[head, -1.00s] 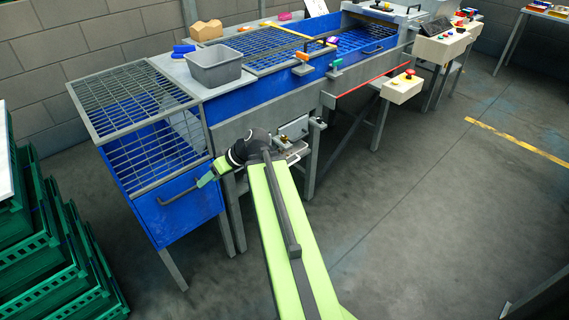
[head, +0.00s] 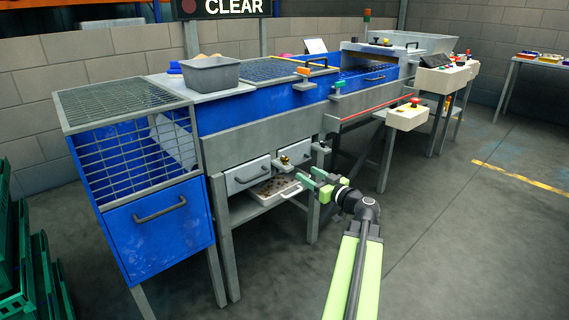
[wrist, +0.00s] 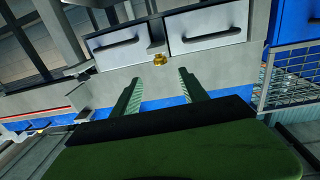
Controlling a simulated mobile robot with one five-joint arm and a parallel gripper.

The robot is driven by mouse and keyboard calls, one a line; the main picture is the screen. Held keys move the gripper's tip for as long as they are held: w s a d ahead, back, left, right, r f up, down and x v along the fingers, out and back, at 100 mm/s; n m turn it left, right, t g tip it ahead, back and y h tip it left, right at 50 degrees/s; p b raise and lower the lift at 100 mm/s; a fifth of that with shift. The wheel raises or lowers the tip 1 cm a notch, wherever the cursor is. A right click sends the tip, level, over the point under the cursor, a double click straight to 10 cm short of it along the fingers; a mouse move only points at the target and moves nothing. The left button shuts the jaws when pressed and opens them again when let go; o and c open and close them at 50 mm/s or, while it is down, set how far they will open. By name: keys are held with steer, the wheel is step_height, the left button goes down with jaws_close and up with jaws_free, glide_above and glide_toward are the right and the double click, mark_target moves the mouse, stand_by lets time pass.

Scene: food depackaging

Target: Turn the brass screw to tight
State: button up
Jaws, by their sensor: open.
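The brass screw (head: 284,160) shows small between two drawer fronts on the near side of the blue and grey machine. In the wrist view the brass screw (wrist: 159,59) lies just beyond the gap between the fingers, with clear space before it. My gripper (head: 307,178) is open and empty, its green fingers pointing toward the machine front. In the wrist view the open gripper (wrist: 160,76) straddles the line to the screw, not touching it. The screw's turn position is too small to read.
Grey drawer fronts with dark handles flank the screw, the left drawer (head: 247,175) among them. A blue handled panel (head: 170,232) stands at left, green crates (head: 22,265) beyond. The floor at right is clear.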

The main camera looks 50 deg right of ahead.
mark_target(287, 162)
steer(key=w, duration=0.4)
steer(key=w+d, duration=0.1)
steer(key=w, duration=0.8)
steer(key=shift+w+d, duration=0.4)
jaws_close()
